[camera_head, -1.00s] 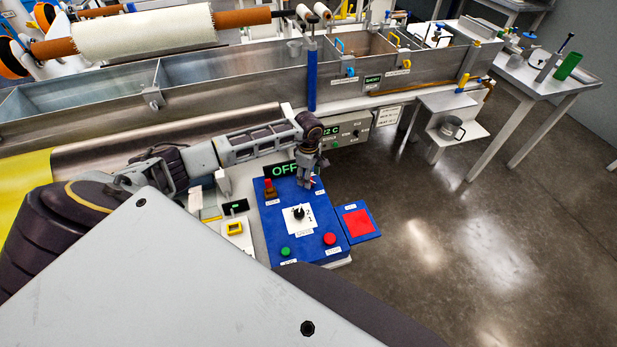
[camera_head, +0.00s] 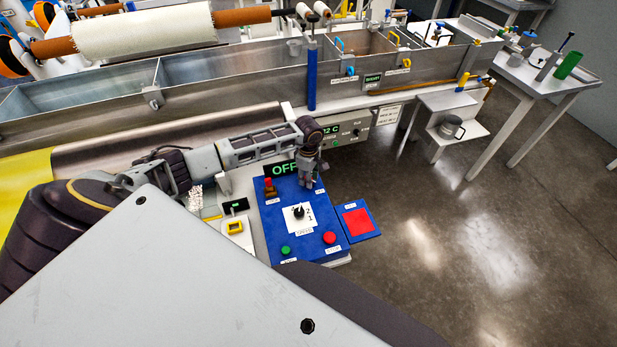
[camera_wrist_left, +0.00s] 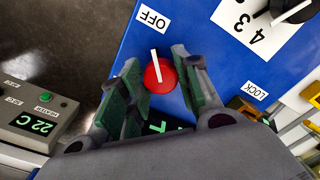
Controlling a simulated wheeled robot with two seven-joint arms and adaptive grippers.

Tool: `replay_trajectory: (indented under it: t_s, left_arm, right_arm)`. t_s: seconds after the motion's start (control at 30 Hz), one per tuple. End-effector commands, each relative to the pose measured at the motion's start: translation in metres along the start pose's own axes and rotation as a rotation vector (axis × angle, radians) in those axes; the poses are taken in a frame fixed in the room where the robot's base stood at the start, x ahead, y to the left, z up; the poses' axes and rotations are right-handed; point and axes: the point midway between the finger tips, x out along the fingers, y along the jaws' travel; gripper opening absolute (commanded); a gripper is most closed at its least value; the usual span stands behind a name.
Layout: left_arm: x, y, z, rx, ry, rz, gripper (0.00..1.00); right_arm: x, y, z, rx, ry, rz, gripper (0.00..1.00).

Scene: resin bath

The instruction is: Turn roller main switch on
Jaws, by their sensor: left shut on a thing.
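The roller main switch is a red round knob (camera_wrist_left: 158,76) with a white pointer on the blue control panel (camera_head: 272,232). In the left wrist view its pointer is turned toward the OFF label (camera_wrist_left: 153,18). My left gripper (camera_wrist_left: 160,88) has its green-padded fingers on both sides of the knob and is shut on it. In the head view my left gripper (camera_head: 310,183) reaches down at the panel's upper right corner and hides the knob. A display (camera_head: 284,169) behind the panel reads OFF in green. My right gripper is not in view.
A selector dial (camera_head: 299,212), a green button (camera_head: 285,250) and a red button (camera_head: 330,238) are on the panel. A red and amber lock part (camera_head: 269,188) stands at its upper left. A red pad (camera_head: 357,222) adjoins it. The metal bath (camera_head: 220,75) runs behind.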

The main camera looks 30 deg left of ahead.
Motion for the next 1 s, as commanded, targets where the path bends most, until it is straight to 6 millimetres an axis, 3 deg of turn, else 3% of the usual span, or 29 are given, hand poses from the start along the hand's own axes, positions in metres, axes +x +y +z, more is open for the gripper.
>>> replay_trajectory:
  t_s: [0.47,1.0]
  left_arm:
    - [0.0,0.001,-0.001,-0.088,0.001,0.001,0.09]
    - [0.001,0.001,-0.001,-0.434,0.001,0.001,0.09]
  right_arm:
    - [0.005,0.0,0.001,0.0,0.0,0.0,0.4]
    - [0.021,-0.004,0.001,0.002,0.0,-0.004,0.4]
